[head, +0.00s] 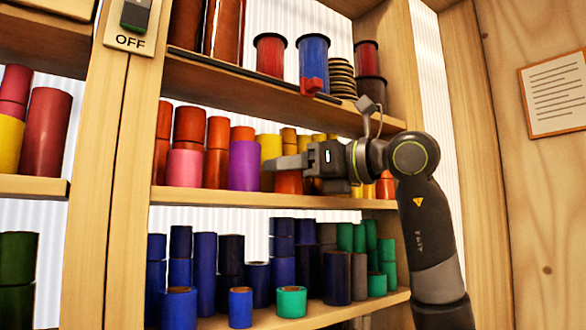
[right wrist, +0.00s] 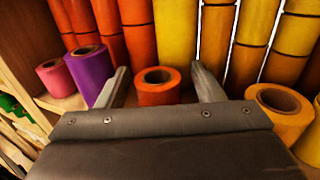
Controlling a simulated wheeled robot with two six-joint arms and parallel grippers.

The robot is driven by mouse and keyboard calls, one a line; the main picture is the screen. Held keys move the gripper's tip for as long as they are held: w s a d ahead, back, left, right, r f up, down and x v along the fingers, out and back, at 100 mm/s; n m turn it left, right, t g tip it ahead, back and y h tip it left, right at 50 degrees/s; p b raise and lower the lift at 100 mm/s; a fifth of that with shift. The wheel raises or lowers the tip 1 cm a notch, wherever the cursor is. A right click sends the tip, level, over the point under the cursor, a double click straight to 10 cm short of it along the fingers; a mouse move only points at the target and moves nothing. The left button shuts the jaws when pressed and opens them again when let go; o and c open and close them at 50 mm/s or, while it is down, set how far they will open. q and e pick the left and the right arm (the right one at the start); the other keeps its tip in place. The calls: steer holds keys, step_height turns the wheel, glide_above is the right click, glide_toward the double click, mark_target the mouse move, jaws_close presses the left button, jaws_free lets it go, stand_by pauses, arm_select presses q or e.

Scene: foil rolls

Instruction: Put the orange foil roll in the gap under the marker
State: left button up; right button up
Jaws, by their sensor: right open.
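The orange foil roll (head: 289,182) stands upright at the front of the middle shelf, partly hidden below my right gripper (head: 283,163). In the right wrist view the orange roll (right wrist: 158,97) shows its open core between the two fingers of my right gripper (right wrist: 160,78). The fingers are apart, one on each side of it; I cannot tell whether either touches it. The red marker (head: 313,87) is clipped on the upper shelf's front edge, above my gripper. My gripper and wrist hide much of the shelf below the marker. My left gripper is out of view.
A purple roll (right wrist: 90,72) and a pink roll (right wrist: 55,76) stand left of the orange roll; a yellow-orange roll (right wrist: 281,112) stands right. Tall orange and yellow stacks (right wrist: 175,32) are close behind. Blue and green rolls fill the lower shelf (head: 214,322).

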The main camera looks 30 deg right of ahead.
steer(key=shift+r, duration=0.1)
steer(key=shift+s+r, duration=0.1)
steer(key=b+v, duration=0.5)
steer(key=v, duration=0.6)
steer(key=shift+s+d+b, duration=0.25)
steer(key=shift+s+b, duration=0.1)
